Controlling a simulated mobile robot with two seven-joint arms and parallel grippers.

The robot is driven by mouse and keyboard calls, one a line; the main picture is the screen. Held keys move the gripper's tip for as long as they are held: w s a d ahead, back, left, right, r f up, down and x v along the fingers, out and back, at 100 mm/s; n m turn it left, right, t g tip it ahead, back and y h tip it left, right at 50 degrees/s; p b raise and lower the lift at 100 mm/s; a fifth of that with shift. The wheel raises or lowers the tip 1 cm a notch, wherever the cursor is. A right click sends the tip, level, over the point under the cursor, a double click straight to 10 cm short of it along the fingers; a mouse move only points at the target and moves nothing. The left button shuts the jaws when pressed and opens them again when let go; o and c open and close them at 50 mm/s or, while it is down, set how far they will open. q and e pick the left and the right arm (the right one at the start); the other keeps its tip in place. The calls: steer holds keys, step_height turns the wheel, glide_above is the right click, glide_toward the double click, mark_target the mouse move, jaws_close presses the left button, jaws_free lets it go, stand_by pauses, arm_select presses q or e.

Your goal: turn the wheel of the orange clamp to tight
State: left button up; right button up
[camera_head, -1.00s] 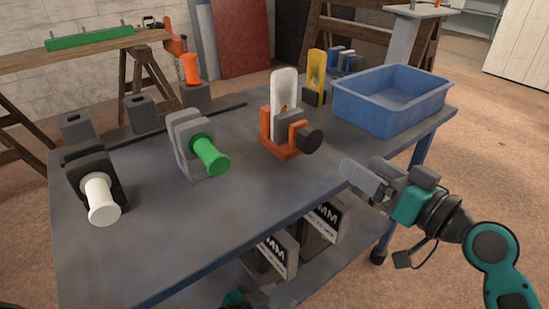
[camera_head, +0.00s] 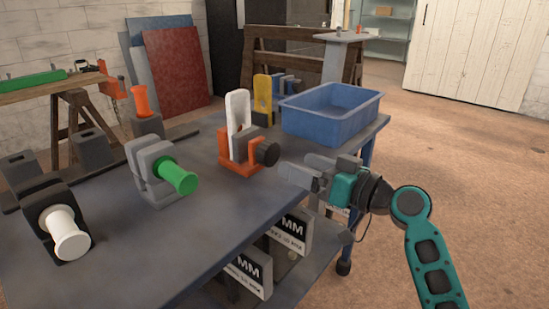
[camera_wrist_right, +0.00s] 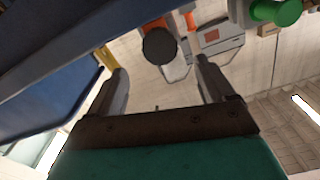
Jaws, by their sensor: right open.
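The orange clamp (camera_head: 240,172) stands on the bench, left of the blue bin. A white upright piece (camera_head: 238,112) rises from it. Its dark round wheel (camera_head: 267,153) sticks out on the right, toward my right gripper (camera_head: 296,168). That gripper is open and empty, a short way right of the wheel and apart from it. In the right wrist view the wheel (camera_wrist_right: 159,46) lies ahead, between and beyond the open fingers (camera_wrist_right: 160,76). My left gripper is not in view.
A grey clamp with a green handle (camera_head: 178,177) and a dark clamp with a white handle (camera_head: 66,235) stand to the left. A yellow piece (camera_head: 262,95) stands behind. The blue bin (camera_head: 330,118) is at the back right. Bench space in front is clear.

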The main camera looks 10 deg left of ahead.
mark_target(273, 154)
arm_select(q)
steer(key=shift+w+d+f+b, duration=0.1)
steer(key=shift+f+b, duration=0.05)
steer(key=shift+b, duration=0.3)
arm_select(e)
steer(key=x, duration=0.7)
steer(key=shift+a, duration=0.15)
steer(key=shift+c, duration=0.3)
steer(key=c, duration=1)
steer(key=shift+r+m+p, duration=0.1)
steer(key=shift+m+p, duration=0.6)
steer(key=shift+m, duration=0.8)
steer(key=shift+m+p, duration=0.4)
steer(key=shift+m, duration=0.2)
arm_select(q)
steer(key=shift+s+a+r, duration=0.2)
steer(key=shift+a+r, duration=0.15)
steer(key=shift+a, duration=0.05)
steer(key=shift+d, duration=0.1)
arm_select(e)
steer(key=o, duration=1.1)
steer(key=shift+c, duration=0.2)
